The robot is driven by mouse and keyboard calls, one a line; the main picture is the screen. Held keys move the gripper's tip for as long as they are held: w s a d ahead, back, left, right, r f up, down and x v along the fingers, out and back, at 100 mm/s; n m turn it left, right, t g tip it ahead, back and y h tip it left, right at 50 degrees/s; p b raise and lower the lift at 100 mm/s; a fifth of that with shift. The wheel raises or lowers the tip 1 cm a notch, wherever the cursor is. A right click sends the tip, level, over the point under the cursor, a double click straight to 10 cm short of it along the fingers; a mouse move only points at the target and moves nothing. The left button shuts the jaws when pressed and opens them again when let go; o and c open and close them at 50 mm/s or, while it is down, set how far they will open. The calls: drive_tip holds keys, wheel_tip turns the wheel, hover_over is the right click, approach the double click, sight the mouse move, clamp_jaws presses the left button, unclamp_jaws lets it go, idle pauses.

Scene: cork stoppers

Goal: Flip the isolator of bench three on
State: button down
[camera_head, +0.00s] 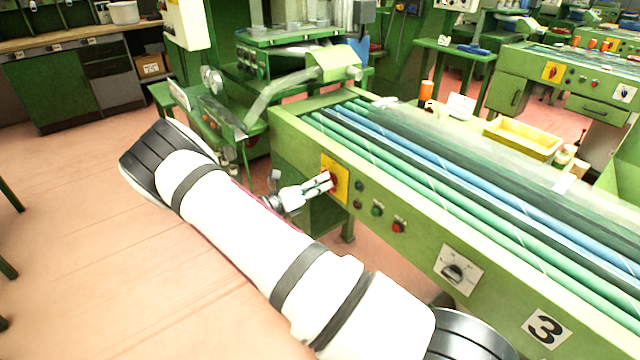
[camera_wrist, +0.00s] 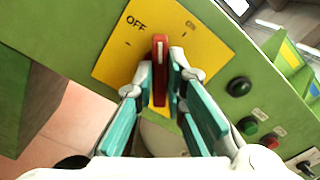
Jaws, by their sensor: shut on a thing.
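Bench three is the green bench (camera_head: 420,225) with a "3" plate (camera_head: 547,327) on its front. Its isolator has a yellow plate (camera_head: 342,172) at the left end, also seen in the wrist view (camera_wrist: 112,62), with OFF and ON printed on it. My gripper (camera_head: 322,183) is at the plate; in the wrist view its fingers (camera_wrist: 160,78) are shut on the red handle (camera_wrist: 159,55), one on each side. The handle's white-marked end lies between the OFF and ON labels in the wrist view. The fingers hide part of the handle in the head view.
Green (camera_head: 377,210) and red (camera_head: 398,226) push buttons sit right of the isolator. A black rotary switch (camera_head: 455,271) is farther right. Another bench at the back right has its own yellow-plated isolator (camera_head: 552,72). Floor left of the bench is open.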

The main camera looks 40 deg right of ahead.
drive_tip(key=shift+s+a+m, duration=0.1)
drive_tip(key=shift+m, duration=3.4)
drive_tip(key=c, duration=1.6)
unclamp_jaws()
drive_tip(key=shift+c, duration=0.2)
drive_tip(key=a, duration=1.2)
drive_tip(key=shift+s, duration=0.2)
